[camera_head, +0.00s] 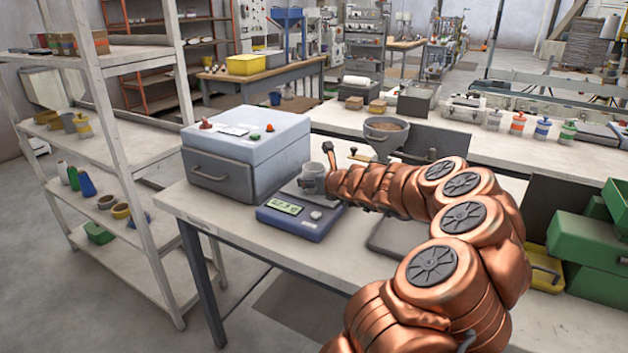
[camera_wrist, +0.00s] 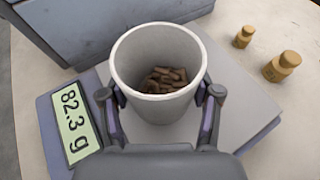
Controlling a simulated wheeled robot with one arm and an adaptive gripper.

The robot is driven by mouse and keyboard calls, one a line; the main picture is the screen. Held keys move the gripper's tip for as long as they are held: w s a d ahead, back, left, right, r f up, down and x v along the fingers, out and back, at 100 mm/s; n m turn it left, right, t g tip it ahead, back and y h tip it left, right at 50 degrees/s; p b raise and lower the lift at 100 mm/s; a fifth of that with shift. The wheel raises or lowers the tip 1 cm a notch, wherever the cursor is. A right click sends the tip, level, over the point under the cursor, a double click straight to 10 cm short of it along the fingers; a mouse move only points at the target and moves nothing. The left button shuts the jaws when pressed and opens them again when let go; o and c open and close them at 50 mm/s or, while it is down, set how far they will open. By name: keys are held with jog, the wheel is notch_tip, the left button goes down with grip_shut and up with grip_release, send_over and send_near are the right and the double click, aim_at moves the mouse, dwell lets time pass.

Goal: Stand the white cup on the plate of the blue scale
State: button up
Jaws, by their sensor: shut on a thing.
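The white cup (camera_wrist: 123,62) holds brown pellets and is upright between my gripper's fingers in the wrist view. It also shows in the head view (camera_head: 312,178), over the blue scale (camera_head: 303,220). My gripper (camera_wrist: 160,105) is shut on the cup from both sides. The scale's grey plate (camera_wrist: 232,92) lies under the cup in the wrist view, and the display (camera_wrist: 76,122) reads 82.3 g. The cup appears to be on the plate, but its base is hidden from the wrist camera.
A grey box with a blue-white lid (camera_head: 247,140) stands close behind and left of the scale. Two small brass weights (camera_wrist: 283,66) stand right of the plate. A shelf rack (camera_head: 120,125) stands left of the table.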

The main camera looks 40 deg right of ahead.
jog(key=o, duration=1.2)
jog(key=shift+r, duration=0.1)
jog(key=shift+s+r, duration=0.15)
jog(key=shift+s, duration=0.25)
jog(key=p+v, duration=0.1)
jog(key=v, duration=0.8)
jog(key=shift+s+a+r, duration=0.1)
jog(key=shift+s+r, duration=0.05)
jog(key=shift+s, duration=0.15)
jog(key=shift+s+a+r, duration=0.25)
jog(key=shift+s+a, duration=0.05)
jog(key=shift+s, duration=0.35)
